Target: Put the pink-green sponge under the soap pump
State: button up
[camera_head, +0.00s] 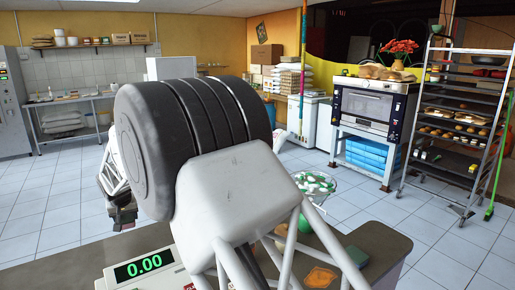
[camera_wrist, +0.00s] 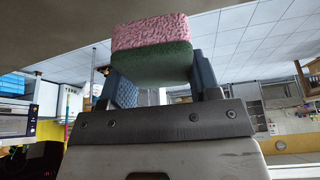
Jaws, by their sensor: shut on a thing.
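The sponge (camera_wrist: 150,48), pink on one face and green on the other, shows large in the wrist view. My gripper (camera_wrist: 160,88) is shut on it, with a dark finger at each side. In the head view my gripper (camera_head: 122,215) is at the left, out over the floor and left of the scale. The sponge cannot be made out there. I cannot make out the soap pump in either view; my arm's bulky links cover the middle of the head view.
A scale (camera_head: 148,268) reading 0.00 stands on the dark counter (camera_head: 385,240). An orange item (camera_head: 320,277) lies on the counter. A basket of green and white items (camera_head: 315,184) is behind it. An oven (camera_head: 368,108) and a wheeled rack (camera_head: 455,125) stand at the back right.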

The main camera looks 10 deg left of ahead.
jog(key=shift+m, duration=0.6)
jog(key=w+d, duration=1.8)
jog(key=d, duration=0.1)
jog(key=shift+w+f, duration=0.15)
jog(key=shift+f, duration=0.05)
jog(key=shift+m+h, duration=0.4)
jog(key=shift+m, duration=0.1)
jog(key=w+d, duration=0.4)
jog(key=d, duration=0.3)
jog(key=w+d, duration=0.4)
jog(key=d, duration=0.3)
jog(key=w+d, duration=0.4)
jog(key=d, duration=0.4)
jog(key=shift+w+f, duration=0.2)
jog(key=shift+f, duration=0.05)
jog(key=w+d+f+m, duration=0.1)
jog(key=w+d, duration=0.2)
jog(key=d, duration=1)
jog(key=w+d, duration=0.2)
jog(key=d, duration=1)
jog(key=w+d+f+m, duration=0.1)
jog(key=w+d, duration=0.2)
jog(key=d, duration=1)
jog(key=w+d+f+m+t+h, duration=0.1)
jog(key=w+f+m+h, duration=0.1)
jog(key=f, duration=0.6)
jog(key=shift+w+f+m, duration=0.3)
jog(key=shift+w+m, duration=0.35)
jog(key=shift+m, duration=0.05)
jog(key=shift+d, duration=0.1)
